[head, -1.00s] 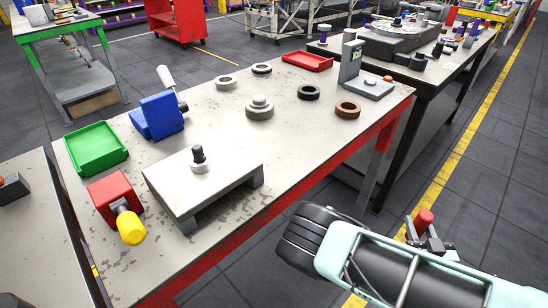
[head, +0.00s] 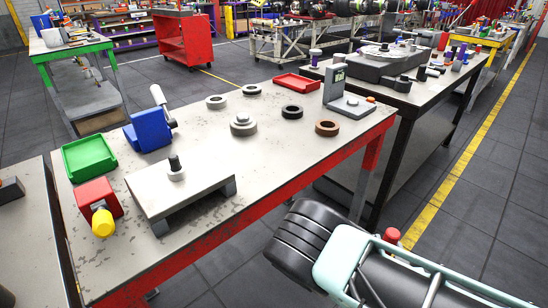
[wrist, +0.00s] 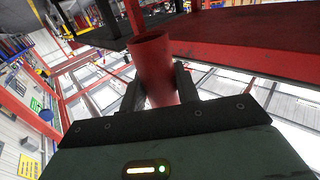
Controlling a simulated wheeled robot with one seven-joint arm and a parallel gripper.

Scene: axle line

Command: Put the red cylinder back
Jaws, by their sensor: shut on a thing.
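The red cylinder (wrist: 155,66) stands between the two fingers of my gripper (wrist: 160,88) in the wrist view, and the gripper is shut on it. In the head view only the top of the red cylinder (head: 391,235) shows above my arm, at the lower right. My fingers are hidden behind the arm there. The cylinder is out over the floor, to the right of the near workbench (head: 215,170) and apart from it.
The near bench holds a green tray (head: 88,157), a red block with a yellow knob (head: 103,222), a blue vise (head: 150,128), a raised grey plate (head: 180,190), several rings and a red tray (head: 296,83). A second bench (head: 400,98) stands behind at right. Open floor lies right.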

